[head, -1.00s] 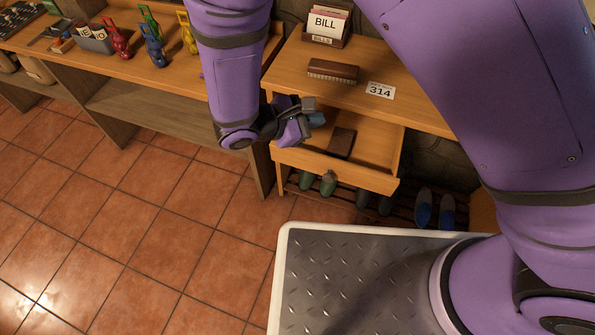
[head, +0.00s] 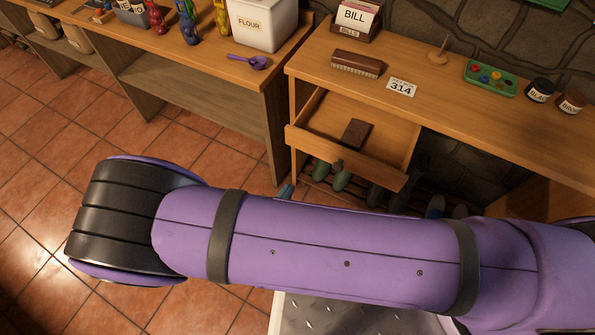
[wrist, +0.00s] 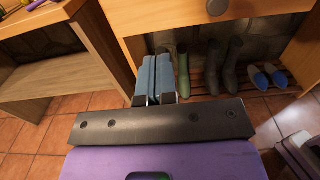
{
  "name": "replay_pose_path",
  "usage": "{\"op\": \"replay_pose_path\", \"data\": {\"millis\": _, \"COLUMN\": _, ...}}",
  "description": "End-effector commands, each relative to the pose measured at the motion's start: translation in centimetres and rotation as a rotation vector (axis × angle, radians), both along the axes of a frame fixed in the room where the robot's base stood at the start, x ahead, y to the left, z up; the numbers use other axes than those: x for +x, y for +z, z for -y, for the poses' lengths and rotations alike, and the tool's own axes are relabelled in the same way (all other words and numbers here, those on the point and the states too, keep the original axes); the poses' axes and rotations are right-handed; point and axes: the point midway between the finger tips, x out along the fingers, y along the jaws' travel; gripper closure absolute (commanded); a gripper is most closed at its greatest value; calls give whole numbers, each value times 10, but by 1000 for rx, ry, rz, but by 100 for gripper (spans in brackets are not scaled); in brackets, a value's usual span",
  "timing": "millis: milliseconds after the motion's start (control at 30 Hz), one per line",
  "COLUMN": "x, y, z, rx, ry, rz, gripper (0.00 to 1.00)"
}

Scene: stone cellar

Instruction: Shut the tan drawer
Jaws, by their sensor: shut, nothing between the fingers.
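The tan drawer (head: 375,174) stands open under the tan desk, its front pulled out toward me. A dark brown block (head: 356,132) lies inside it. In the wrist view the drawer front (wrist: 165,16) crosses the top with its round knob (wrist: 216,6). My gripper (wrist: 155,78) is shut and empty, its blue fingers side by side, apparently apart from the drawer front. In the head view my arm hides most of the gripper; only a blue tip (head: 286,190) shows, below and in front of the drawer's left part.
The desk top (head: 440,105) carries a brush (head: 357,64), a 314 card (head: 401,87), a bill holder, a spindle, a green tray and jars. A shelf unit (head: 200,85) with a flour bin (head: 262,22) stands left. Boots and shoes (wrist: 235,65) stand on a rack below the drawer.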

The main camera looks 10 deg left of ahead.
Motion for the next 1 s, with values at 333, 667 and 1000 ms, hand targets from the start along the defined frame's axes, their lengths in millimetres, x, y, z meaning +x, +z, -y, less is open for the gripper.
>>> {"op": "replay_pose_path", "data": {"millis": 333, "x": 56, "y": 1, "z": 21, "rx": 0, "ry": -6, "rz": 1, "gripper": 100}}
{"op": "replay_pose_path", "data": {"millis": 667, "x": 107, "y": 1, "z": 40, "rx": 0, "ry": -4, "rz": 0, "gripper": 100}}
{"op": "replay_pose_path", "data": {"millis": 1000, "x": 125, "y": 1, "z": 46, "rx": 1, "ry": -3, "rz": -1, "gripper": 100}}
